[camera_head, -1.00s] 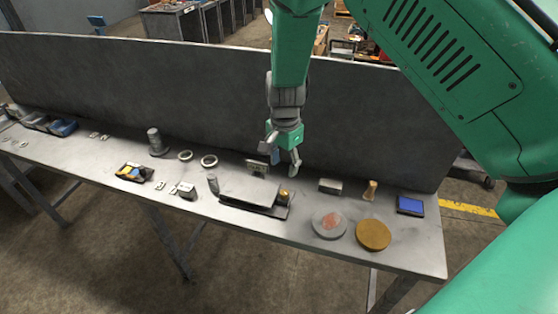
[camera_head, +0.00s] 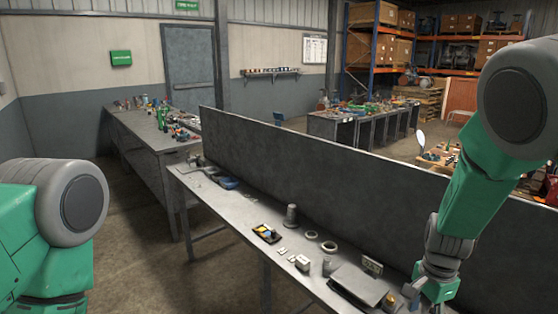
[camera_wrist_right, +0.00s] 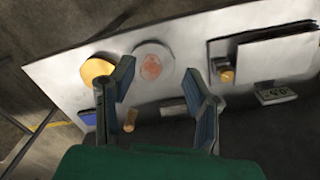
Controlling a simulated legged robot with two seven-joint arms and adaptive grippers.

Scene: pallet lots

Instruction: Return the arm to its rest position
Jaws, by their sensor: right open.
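My right arm (camera_head: 485,190) comes in from the right in the head view and reaches down over the grey bench (camera_head: 222,215). Its gripper (camera_head: 420,292) is above the bench, right of the flat grey plate (camera_head: 362,283). In the wrist view the two fingers of the right gripper (camera_wrist_right: 160,88) stand apart with nothing between them. The bench lies below them, with a yellow disc (camera_wrist_right: 95,70) and a grey disc with a red patch (camera_wrist_right: 152,66). My left arm (camera_head: 50,230) shows at the left edge; its gripper is out of view.
A tall dark panel (camera_head: 330,185) runs along the bench's back. On the bench are a tray of coloured pieces (camera_head: 267,234), a grey stepped cylinder (camera_head: 291,216), a ring (camera_head: 329,247) and a small marked block (camera_head: 372,266). Another bench (camera_head: 140,140) stands beyond. Floor at lower left is open.

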